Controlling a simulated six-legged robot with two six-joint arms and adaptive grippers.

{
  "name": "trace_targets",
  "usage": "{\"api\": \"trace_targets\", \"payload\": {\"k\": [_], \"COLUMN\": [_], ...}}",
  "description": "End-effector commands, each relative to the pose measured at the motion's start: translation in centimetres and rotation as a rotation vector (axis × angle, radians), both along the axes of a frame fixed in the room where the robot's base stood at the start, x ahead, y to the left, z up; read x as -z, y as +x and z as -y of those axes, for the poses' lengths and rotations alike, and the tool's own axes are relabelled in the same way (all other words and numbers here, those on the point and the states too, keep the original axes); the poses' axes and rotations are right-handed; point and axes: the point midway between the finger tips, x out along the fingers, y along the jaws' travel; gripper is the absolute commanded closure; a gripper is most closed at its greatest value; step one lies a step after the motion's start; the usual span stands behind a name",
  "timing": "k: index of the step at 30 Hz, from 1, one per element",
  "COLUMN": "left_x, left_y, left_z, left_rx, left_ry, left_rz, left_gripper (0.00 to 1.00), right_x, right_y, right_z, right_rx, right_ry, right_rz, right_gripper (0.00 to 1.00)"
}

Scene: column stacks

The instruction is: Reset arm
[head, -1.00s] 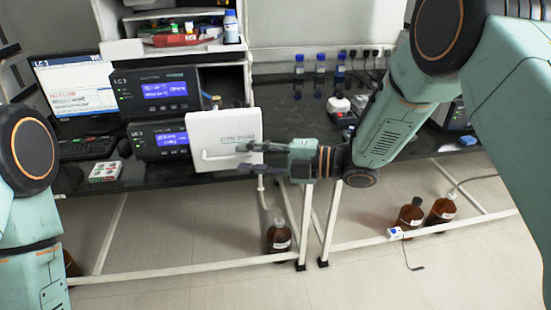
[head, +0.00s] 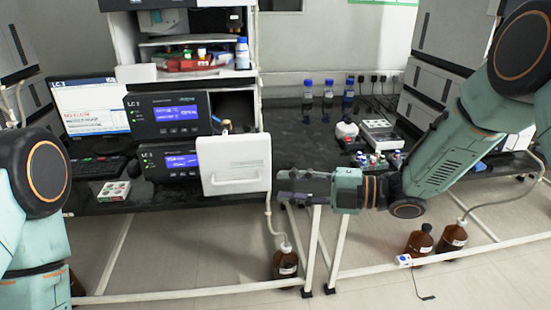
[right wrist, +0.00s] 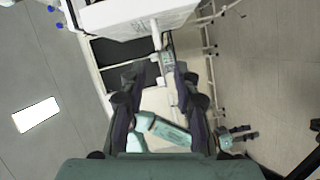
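My right gripper (head: 282,187) points left in the head view, in front of the bench edge. Its two dark fingers are apart with nothing between them. In the right wrist view the fingers (right wrist: 160,85) also stand apart and empty. A white door panel (head: 234,165) with a horizontal handle hangs open on the instrument stack, left of the fingertips, with a small gap between. Only upper parts of my left arm show at the left edge of the head view; I cannot make out its gripper.
Two instrument units with blue screens (head: 174,113) stand beside a monitor (head: 90,106). Blue-capped bottles (head: 328,100) and a balance-like device (head: 380,133) stand on the dark bench (head: 290,135). Brown bottles (head: 286,262) stand on the floor under the bench.

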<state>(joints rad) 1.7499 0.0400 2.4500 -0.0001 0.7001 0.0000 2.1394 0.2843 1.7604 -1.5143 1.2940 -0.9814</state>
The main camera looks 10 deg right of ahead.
Motion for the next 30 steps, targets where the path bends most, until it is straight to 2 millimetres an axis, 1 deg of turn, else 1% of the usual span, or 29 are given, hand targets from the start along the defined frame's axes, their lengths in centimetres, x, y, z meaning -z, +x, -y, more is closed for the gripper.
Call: {"api": "trace_targets", "payload": {"k": [2,5,7,8,9,11,12,14,15,17,18,20,21,23,24,26,27,30], "left_x": [0.0,0.0,0.1,0.2,0.3,0.6,0.8,1.1,1.3,1.7,1.9,2.2,2.4,2.8,3.1,3.4,3.7,4.3], "left_y": [0.0,0.0,0.0,0.0,0.0,0.0,0.0,0.0,0.0,0.0,0.0,0.0,0.0,0.0,0.0,0.0,0.0,0.0], "left_z": [0.0,0.0,0.0,0.0,0.0,0.0,0.0,0.0,0.0,0.0,0.0,0.0,0.0,0.0,0.0,0.0,0.0,0.0], "left_rx": [0.0,0.0,0.0,0.0,0.0,0.0,0.0,0.0,0.0,0.0,0.0,0.0,0.0,0.0,0.0,0.0,0.0,0.0], "left_ry": [0.0,0.0,0.0,0.0,0.0,0.0,0.0,0.0,0.0,0.0,0.0,0.0,0.0,0.0,0.0,0.0,0.0,0.0], "left_rz": [0.0,0.0,0.0,0.0,0.0,0.0,0.0,0.0,0.0,0.0,0.0,0.0,0.0,0.0,0.0,0.0,0.0,0.0], "left_gripper": [0.6,0.6,0.6,0.6,0.6,0.6,0.6,0.6,0.6,0.6,0.6,0.6,0.6,0.6,0.6,0.6,0.6,0.6], "right_x": [0.5,2.1,3.9,5.0,6.6,9.4,11.3,14.4,16.5,19.5,21.3,23.8,25.3,27.3,28.5,30.0,30.8,32.3], "right_y": [0.9,2.1,2.3,2.2,1.9,1.0,0.2,-1.6,-3.1,-5.7,-7.5,-10.5,-12.6,-15.9,-18.2,-21.7,-24.1,-29.3], "right_z": [0.5,1.5,2.3,2.6,3.1,3.9,4.4,5.3,5.8,6.7,7.2,8.1,8.6,9.3,9.8,10.5,10.9,11.8], "right_rx": [0.065,0.23,0.353,0.407,0.481,0.596,0.675,0.799,0.885,1.012,1.095,1.219,1.302,1.426,1.507,1.627,1.703,1.857], "right_ry": [0.022,0.092,0.147,0.17,0.201,0.247,0.277,0.316,0.341,0.37,0.385,0.406,0.414,0.419,0.417,0.405,0.394,0.337], "right_rz": [-0.097,-0.31,-0.471,-0.543,-0.642,-0.791,-0.891,-1.038,-1.134,-1.265,-1.344,-1.451,-1.516,-1.601,-1.651,-1.717,-1.752,-1.81], "right_gripper": [0.69,0.69,0.69,0.69,0.69,0.69,0.69,0.69,0.69,0.69,0.69,0.69,0.69,0.69,0.69,0.69,0.69,0.69]}}
